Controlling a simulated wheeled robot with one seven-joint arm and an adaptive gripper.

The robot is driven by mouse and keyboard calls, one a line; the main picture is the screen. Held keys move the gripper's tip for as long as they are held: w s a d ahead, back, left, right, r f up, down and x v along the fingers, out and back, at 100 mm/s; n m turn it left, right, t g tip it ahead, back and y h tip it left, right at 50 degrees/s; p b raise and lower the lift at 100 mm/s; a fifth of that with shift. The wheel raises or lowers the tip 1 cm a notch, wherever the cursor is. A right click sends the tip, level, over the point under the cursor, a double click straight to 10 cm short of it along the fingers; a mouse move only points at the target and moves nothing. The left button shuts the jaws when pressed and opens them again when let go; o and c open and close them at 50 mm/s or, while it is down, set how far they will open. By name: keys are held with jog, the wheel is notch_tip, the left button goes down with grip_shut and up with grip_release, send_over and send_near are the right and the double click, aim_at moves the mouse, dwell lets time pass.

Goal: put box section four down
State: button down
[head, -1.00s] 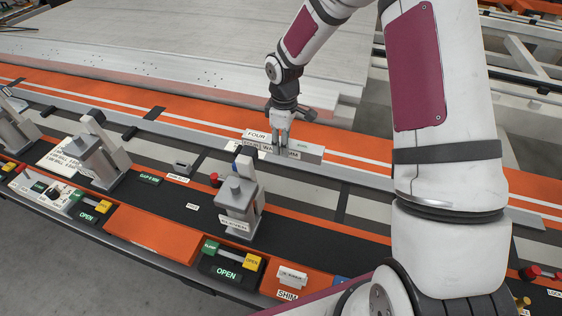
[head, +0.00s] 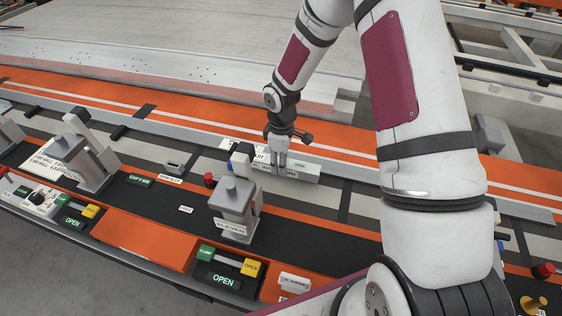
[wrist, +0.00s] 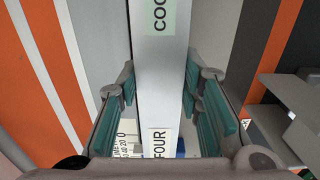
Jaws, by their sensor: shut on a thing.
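Box section four is a pale grey bar (head: 305,169); its "FOUR" label shows in the wrist view, where the bar (wrist: 160,85) runs lengthwise between the fingers. My gripper (head: 277,165) is shut on it from above, near the grey rail and just behind a grey clamp (head: 235,205). In the wrist view, teal finger pads (wrist: 172,118) stand on both sides of the bar. The bar's left end is partly hidden behind the clamp in the head view. I cannot tell whether its underside touches the bench.
Another grey clamp (head: 88,160) stands further left. Green and yellow "OPEN" controls (head: 228,268) line the front edge. An orange strip with a white line (head: 180,112) runs behind the rail. A large pale panel (head: 150,55) lies at the back.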

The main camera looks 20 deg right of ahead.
jog(key=shift+f, duration=0.1)
jog(key=shift+f, duration=0.5)
jog(key=c, duration=1.1)
grip_release()
